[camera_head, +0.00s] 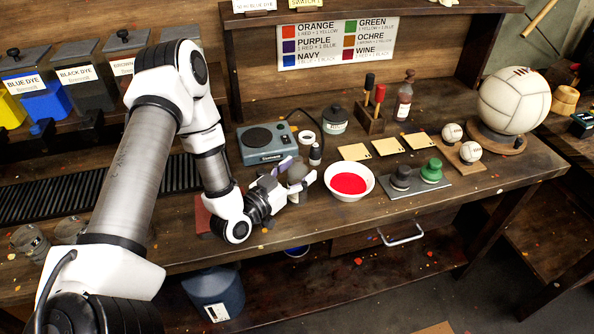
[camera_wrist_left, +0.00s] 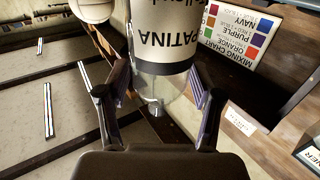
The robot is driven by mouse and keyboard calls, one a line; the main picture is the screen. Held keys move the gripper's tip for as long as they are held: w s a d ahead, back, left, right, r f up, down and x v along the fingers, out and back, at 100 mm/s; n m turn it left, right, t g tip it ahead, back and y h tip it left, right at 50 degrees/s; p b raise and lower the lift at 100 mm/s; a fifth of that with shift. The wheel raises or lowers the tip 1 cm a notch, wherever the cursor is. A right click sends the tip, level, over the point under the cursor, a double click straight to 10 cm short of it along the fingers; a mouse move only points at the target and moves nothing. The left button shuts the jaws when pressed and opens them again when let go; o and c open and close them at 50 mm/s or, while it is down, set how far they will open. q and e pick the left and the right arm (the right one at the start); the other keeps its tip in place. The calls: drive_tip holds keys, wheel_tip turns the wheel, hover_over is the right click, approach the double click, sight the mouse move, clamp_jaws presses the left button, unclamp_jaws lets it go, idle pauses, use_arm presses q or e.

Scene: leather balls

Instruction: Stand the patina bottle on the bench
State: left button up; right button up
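The patina bottle (camera_wrist_left: 165,40) has a white label with dark lettering, upside down in the left wrist view, a dark band and a clear end. It is ahead of and between the fingers of my left gripper (camera_wrist_left: 158,88), with gaps on both sides. In the head view, my left gripper (camera_head: 300,179) is low over the bench (camera_head: 330,225), fingers apart around a greyish rounded thing (camera_head: 297,172), likely this bottle. Fingers hide part of it; I cannot tell whether its base touches the bench. My right gripper is out of view.
A white bowl of red dye (camera_head: 349,182) is just right of the left gripper. A small dark bottle (camera_head: 315,154) and a scale (camera_head: 267,143) stand behind it. Dark and green stampers (camera_head: 431,171) are farther right. The bench's front edge is close.

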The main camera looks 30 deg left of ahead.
use_arm(q)
drive_tip(key=shift+r, duration=0.25)
drive_tip(key=shift+s+f, duration=0.1)
drive_tip(key=shift+s, duration=0.15)
drive_tip(key=s+a, duration=0.1)
drive_tip(key=s, duration=1)
drive_tip(key=shift+s+a, duration=0.15)
drive_tip(key=shift+s, duration=0.05)
